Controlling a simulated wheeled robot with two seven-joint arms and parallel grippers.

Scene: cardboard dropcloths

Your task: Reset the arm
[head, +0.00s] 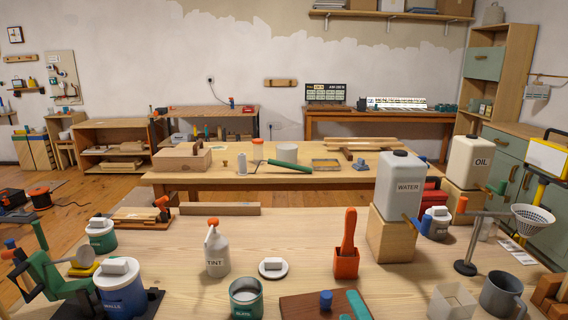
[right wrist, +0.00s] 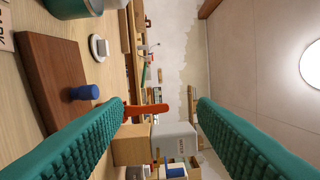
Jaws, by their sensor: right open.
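My right gripper (right wrist: 161,104) is open and empty in the right wrist view, its two teal ribbed fingers spread wide with nothing between the tips. In the head view only a teal part of it (head: 355,304) shows at the bottom edge, in front of the brown board (head: 308,307). The board with its blue knob (head: 326,299) also shows at the left of the right wrist view (right wrist: 52,85). The rest of the right arm is out of frame. I do not see my left gripper in either view.
Near the right gripper stand an orange holder (head: 346,262), a WATER jug (head: 398,180) on a wooden block (head: 391,240), an open SLATE can (head: 246,298) and a white lid (head: 273,267). A TINT bottle (head: 217,254) stands farther left. Bare tabletop (head: 300,228) lies behind them.

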